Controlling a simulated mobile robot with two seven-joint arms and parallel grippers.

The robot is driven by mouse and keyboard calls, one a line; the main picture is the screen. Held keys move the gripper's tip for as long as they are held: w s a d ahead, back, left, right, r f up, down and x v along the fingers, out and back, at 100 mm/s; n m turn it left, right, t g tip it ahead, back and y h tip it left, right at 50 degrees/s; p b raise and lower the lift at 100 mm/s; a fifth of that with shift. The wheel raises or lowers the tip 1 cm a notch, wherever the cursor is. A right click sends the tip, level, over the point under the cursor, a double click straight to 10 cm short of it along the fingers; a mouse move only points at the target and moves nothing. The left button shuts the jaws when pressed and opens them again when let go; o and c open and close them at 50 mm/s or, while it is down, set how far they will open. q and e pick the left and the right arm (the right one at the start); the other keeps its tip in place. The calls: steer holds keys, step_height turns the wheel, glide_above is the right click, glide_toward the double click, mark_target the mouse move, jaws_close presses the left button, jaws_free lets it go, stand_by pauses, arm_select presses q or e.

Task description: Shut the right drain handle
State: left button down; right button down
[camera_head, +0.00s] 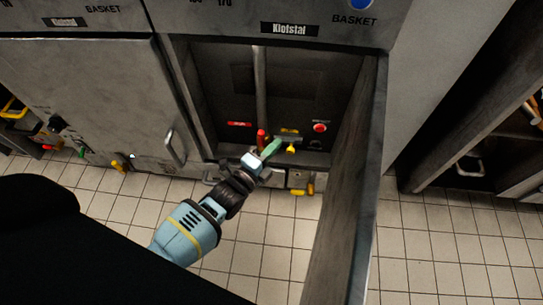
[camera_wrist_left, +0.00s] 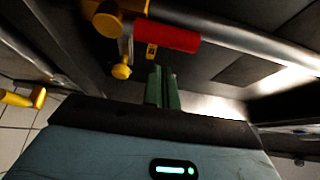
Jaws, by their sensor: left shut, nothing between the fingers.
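The cabinet under the right "Klofstal" fryer stands open. Inside it, a red-sleeved handle (camera_head: 261,138), which looks like the drain handle, sits at the lower end of a vertical pipe. In the left wrist view the red handle (camera_wrist_left: 167,38) sticks out beside a yellow valve part (camera_wrist_left: 108,22). My left gripper (camera_head: 271,148), with green fingers, is shut and empty, just right of the red handle in the head view. In the left wrist view its fingertips (camera_wrist_left: 162,72) are close below the red handle; I cannot tell whether they touch. My right gripper is not in view.
A yellow knob (camera_head: 291,149) is right of the fingers. A red button (camera_head: 320,127) is on the cabinet's back panel. The open door (camera_head: 345,200) stands out on the right. A closed door (camera_head: 95,95) is on the left. Yellow fittings (camera_head: 301,191) sit low in front; tiled floor lies clear.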

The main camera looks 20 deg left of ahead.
arm_select(q)
steer(key=shift+s+a, duration=0.2)
steer(key=shift+a, duration=1.1)
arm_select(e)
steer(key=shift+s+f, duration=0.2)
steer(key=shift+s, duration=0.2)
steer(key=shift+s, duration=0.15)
